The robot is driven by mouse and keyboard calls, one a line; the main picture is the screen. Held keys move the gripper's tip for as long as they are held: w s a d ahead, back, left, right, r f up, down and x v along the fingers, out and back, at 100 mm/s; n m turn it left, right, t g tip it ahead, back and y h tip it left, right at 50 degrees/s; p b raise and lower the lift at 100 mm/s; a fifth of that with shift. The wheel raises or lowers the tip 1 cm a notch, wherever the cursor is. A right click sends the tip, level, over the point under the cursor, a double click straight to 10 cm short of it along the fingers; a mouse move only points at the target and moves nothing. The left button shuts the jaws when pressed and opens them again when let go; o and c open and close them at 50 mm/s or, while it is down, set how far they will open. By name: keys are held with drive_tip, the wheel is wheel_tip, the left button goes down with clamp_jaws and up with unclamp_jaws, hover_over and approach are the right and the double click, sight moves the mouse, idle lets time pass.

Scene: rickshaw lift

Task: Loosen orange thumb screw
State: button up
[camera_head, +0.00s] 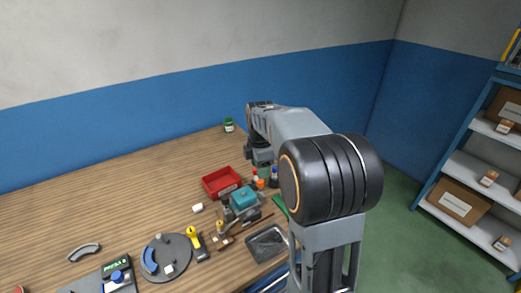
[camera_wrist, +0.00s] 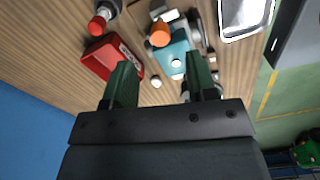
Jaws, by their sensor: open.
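An orange round knob, which looks like the thumb screw (camera_wrist: 160,34), shows at the upper middle of the wrist view. It is beside a teal block (camera_wrist: 176,54) on a grey metal fixture. In the head view an orange spot (camera_head: 261,184) shows just behind the teal block (camera_head: 243,197). My gripper (camera_wrist: 162,75) is open and empty, its two dark green fingers wide apart. In the wrist view the knob appears beyond the fingertips, between them and apart from both. In the head view my arm hides most of the gripper.
A red bin (camera_head: 222,185) stands left of the fixture, and a red-capped bottle (camera_wrist: 102,18) is close by. A metal tray (camera_head: 268,243) lies near the table edge. A yellow-handled tool (camera_head: 193,238) lies left. The table's back left is clear.

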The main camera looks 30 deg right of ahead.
sight(260, 181)
wheel_tip(260, 181, up, 8)
drive_tip(key=shift+f, duration=0.25)
idle(0.5)
